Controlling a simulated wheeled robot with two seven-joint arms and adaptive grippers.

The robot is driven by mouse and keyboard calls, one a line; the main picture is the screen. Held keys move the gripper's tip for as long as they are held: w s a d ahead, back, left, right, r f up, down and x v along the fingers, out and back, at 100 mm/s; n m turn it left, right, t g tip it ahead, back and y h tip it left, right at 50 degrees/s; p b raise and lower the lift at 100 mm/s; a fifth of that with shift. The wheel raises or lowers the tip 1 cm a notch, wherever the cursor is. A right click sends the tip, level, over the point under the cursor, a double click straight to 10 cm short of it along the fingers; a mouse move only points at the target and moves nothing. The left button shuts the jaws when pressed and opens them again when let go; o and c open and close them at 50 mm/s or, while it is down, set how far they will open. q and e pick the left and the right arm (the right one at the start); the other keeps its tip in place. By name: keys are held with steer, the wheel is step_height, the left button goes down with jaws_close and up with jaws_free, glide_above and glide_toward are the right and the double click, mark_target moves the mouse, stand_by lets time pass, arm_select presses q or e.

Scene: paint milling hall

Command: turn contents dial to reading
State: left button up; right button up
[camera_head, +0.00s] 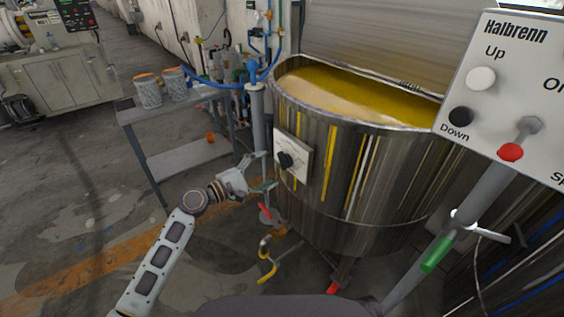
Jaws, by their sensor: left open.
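The contents dial is a black knob (285,160) on a white square plate (301,152), fixed to the side of a large steel vat (345,170). The vat holds yellow paint and has yellow drips down its wall. The dial's markings are too small to read. My left gripper (266,171) is open and empty, just left of the knob. Its fingers point toward the plate, and I cannot tell whether they touch it. My right gripper is not in view.
A white control panel (510,90) marked Halbrenn, with Up and Down buttons, stands close at the right on a grey post. A small metal table (190,158) with two cups stands left of the vat. Blue pipes rise behind it.

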mark_target(280, 163)
arm_select(q)
steer(key=shift+x, duration=3.4)
steer(key=shift+c, duration=0.3)
steer(key=shift+b, duration=0.3)
steer(key=c, duration=1)
